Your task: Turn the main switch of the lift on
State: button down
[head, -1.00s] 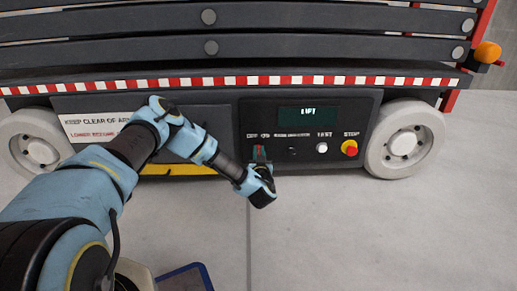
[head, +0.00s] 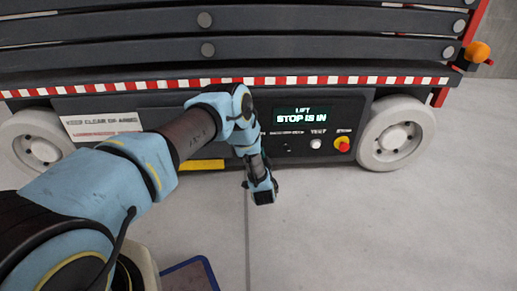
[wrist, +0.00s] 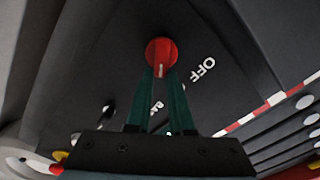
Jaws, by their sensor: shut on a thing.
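The main switch is a round red knob (wrist: 160,50) on the dark lift panel in the wrist view. My gripper (wrist: 161,72) is shut on it, with its teal fingers at the knob's lower edge. A white mark on the knob points down the picture, roughly toward a partly covered label between the fingers. The OFF label (wrist: 203,69) lies to the right of the knob.
On the panel, right of my arm, are a small black switch or keyhole (head: 287,148), a white TEST button (head: 316,144) and a red STOP button on yellow (head: 343,145). The lift's wheel (head: 397,133) stands at the right. The floor in front is clear there.

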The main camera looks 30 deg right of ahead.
jog(key=shift+f+m, duration=0.2)
jog(key=shift+m, duration=0.5)
jog(key=shift+a+f, duration=0.1)
jog(key=c, duration=0.8)
grip_release()
jog(key=shift+s, duration=0.15)
jog(key=p+v, duration=0.3)
jog(key=v, duration=0.7)
jog(key=shift+s, duration=0.25)
jog(key=shift+a, duration=0.1)
